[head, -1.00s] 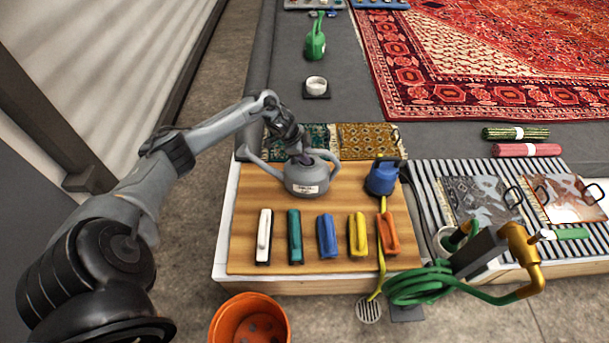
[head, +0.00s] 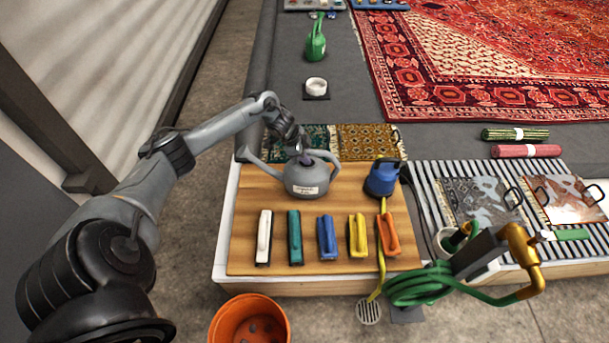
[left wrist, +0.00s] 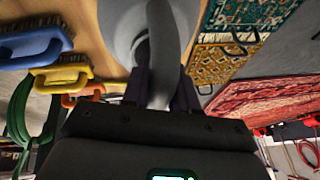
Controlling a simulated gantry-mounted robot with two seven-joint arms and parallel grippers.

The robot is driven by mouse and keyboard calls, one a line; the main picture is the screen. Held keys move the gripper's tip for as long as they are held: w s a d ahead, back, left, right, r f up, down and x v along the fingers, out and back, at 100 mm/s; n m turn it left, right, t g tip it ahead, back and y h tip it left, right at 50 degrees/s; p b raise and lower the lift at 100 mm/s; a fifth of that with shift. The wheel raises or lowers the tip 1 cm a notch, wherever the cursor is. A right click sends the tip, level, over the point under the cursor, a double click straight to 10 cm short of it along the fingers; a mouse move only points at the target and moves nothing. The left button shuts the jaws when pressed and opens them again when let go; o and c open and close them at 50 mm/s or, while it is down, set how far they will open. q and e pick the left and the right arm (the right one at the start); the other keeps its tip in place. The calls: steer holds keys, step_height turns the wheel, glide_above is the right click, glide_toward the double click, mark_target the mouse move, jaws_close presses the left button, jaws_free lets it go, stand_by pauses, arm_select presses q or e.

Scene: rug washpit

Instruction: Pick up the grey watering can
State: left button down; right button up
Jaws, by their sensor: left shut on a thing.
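The grey watering can (head: 306,183) stands at the back left of the wooden board, with a pale label on its front and its spout pointing left. My left gripper (head: 305,158) is at the top of the can, coming from above. In the left wrist view the gripper (left wrist: 161,92) is shut on the can's grey handle (left wrist: 163,60), with a dark finger on each side. The can's body fills the top of that view. From the head view I cannot tell whether the can is clear of the board. My right gripper is not in view.
The wooden board (head: 245,262) holds a row of several coloured brushes in front of the can. Two patterned rug pieces (head: 368,138) lie behind. An orange bucket (head: 222,325) stands on the floor in front.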

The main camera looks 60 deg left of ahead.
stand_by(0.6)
arm_select(q)
steer(key=shift+r, duration=0.1)
steer(key=shift+r, duration=0.2)
steer(key=shift+r+p, duration=0.4)
steer(key=shift+p, duration=0.1)
step_height(320, 180, up, 4)
steer(key=shift+w+f+p, duration=0.1)
steer(key=shift+f+p, duration=0.15)
steer(key=shift+p, duration=1)
steer(key=shift+w+d, duration=0.2)
steer(key=shift+w, duration=0.05)
steer(key=w+d+r+p, duration=0.4)
steer(key=w+d+r, duration=0.1)
steer(key=w, duration=0.4)
steer(key=shift+w+d+r+p, duration=0.3)
steer(key=shift+r, duration=0.4)
